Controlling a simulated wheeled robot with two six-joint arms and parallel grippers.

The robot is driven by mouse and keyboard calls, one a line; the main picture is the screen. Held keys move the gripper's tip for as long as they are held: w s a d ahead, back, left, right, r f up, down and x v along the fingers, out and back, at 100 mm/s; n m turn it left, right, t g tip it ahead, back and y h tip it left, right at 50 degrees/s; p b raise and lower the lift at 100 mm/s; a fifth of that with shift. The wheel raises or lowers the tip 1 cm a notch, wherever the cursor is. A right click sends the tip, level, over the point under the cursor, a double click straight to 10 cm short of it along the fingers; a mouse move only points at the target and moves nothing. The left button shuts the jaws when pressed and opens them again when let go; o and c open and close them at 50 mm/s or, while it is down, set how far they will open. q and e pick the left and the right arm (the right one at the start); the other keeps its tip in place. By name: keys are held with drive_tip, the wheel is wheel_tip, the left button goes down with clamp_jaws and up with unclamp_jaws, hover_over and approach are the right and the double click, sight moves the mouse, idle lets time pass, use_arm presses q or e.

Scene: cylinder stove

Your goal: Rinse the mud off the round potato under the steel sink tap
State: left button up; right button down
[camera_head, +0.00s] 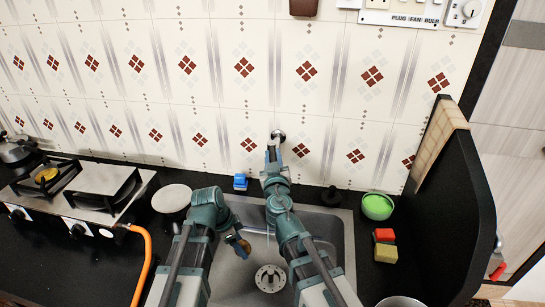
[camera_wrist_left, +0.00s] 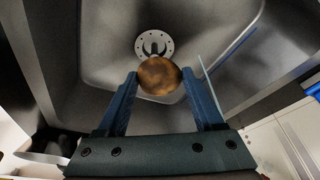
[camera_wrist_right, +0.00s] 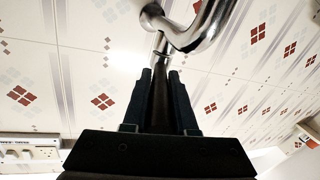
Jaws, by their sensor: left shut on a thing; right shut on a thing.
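The round potato (camera_wrist_left: 159,76) is brown with darker muddy patches. My left gripper (camera_wrist_left: 160,84) is shut on it, one finger on each side, and holds it over the steel sink (camera_head: 225,290); the potato also shows in the head view (camera_head: 244,246). A thin pale bluish streak (camera_wrist_left: 204,68) shows just right of the potato in the left wrist view, apart from it; it looks like water. The chrome tap (camera_wrist_right: 200,30) comes from the tiled wall. My right gripper (camera_wrist_right: 160,75) is shut on its narrow handle, which the fingers partly hide. My right arm hides most of the spout in the head view.
The drain (camera_head: 270,278) lies below the potato. A blue item (camera_head: 240,181) stands behind the sink. A green bowl (camera_head: 377,206) and a red and yellow sponge (camera_head: 385,248) are at the right, before a black partition (camera_head: 455,200). A stove (camera_head: 85,190) stands left.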

drive_tip(key=c, duration=0.7)
unclamp_jaws()
